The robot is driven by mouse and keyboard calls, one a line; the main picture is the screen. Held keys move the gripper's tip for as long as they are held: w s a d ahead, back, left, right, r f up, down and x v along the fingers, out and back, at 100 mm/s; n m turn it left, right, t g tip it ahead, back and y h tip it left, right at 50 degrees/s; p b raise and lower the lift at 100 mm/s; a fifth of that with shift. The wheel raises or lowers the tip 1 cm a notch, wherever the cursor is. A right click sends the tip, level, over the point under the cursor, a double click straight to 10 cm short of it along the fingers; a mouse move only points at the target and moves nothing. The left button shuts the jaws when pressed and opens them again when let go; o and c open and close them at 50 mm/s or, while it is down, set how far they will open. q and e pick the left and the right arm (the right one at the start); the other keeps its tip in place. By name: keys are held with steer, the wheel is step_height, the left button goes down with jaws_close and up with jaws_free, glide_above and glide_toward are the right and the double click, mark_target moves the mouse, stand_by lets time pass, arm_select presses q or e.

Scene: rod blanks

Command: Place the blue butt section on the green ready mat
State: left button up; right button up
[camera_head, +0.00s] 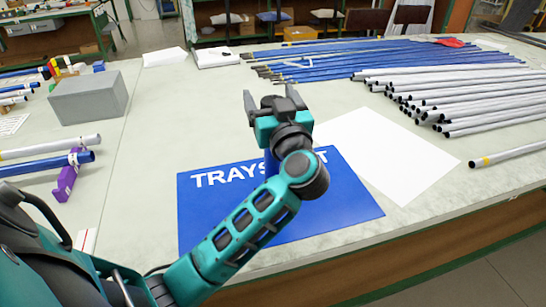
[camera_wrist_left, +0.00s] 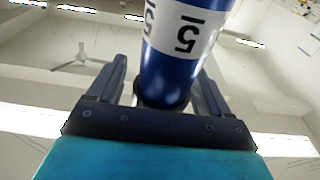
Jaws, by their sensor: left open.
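My left gripper (camera_head: 272,101) is over the worktop with its fingers apart. In the left wrist view a blue tube (camera_wrist_left: 173,68) with a white label marked 15 and a dark end shows between the open fingers (camera_wrist_left: 165,88). I cannot tell whether they touch it. In the head view the gripper and wrist hide most of that place; a bit of blue shows beside the wrist. Another blue tube (camera_head: 38,166) lies at the left, at a purple holder (camera_head: 69,178). I see no green mat. My right gripper is not in view.
A blue mat with white lettering (camera_head: 340,195) lies under my left arm, beside a white sheet (camera_head: 395,150). Many blue rods (camera_head: 350,58) and white rods (camera_head: 470,88) lie at the back and right. A grey box (camera_head: 88,97) stands at the left.

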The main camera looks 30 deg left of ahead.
arm_select(q)
steer(key=c, duration=1.4)
jaws_close()
steer(key=shift+r, duration=0.15)
